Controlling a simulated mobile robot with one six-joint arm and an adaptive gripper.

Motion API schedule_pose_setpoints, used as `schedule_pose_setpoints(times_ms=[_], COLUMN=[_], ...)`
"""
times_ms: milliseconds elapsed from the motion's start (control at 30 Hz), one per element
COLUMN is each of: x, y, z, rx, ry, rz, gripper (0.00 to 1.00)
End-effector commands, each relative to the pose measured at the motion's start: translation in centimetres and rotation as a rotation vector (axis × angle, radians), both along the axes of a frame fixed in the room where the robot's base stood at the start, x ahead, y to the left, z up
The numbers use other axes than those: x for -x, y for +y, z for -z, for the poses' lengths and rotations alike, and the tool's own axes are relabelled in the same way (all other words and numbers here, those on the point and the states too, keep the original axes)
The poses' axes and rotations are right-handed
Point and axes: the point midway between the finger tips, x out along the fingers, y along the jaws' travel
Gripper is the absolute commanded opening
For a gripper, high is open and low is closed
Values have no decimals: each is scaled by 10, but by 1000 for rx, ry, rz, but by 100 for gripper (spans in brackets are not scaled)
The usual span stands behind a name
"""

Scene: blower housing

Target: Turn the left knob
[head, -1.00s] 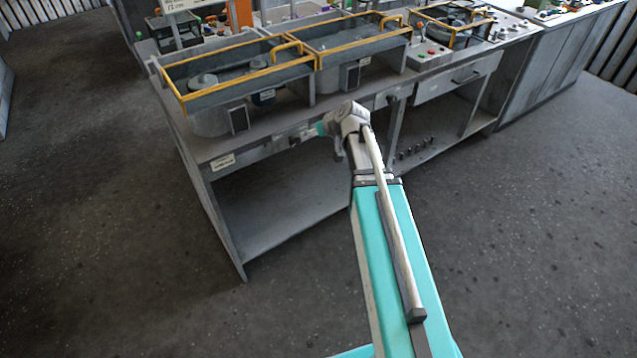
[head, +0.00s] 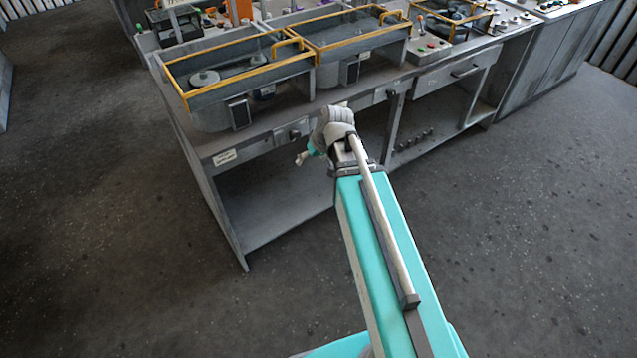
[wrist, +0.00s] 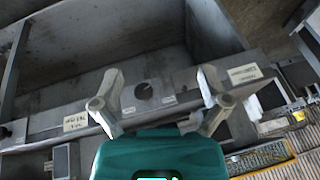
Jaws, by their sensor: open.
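The left knob (head: 294,135) is a small dark knob on the front panel of the bench. In the wrist view the dark round knob (wrist: 143,90) sits on a grey plate between my two spread fingers, nearer the left one. My gripper (head: 302,157) is open and empty, in front of the bench and just below the knob in the head view. In the wrist view both pale fingers of my gripper (wrist: 160,74) show, apart from each other. No contact with the knob shows. A second knob (head: 391,94) is farther right on the same panel.
A white label (head: 225,157) is left of the knob. Yellow-railed housings (head: 236,75) stand on the bench top above the panel. The shelf space below is open. The floor (head: 110,250) to the left is clear.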

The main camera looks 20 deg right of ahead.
Motion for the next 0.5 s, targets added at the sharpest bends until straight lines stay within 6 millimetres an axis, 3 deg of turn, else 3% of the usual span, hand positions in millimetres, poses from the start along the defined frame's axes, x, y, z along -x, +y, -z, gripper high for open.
schedule_pose_setpoints(times_ms=[500], x=[73], y=[9], z=[-1], rx=[160], ry=[233], rz=[90], gripper=[95])
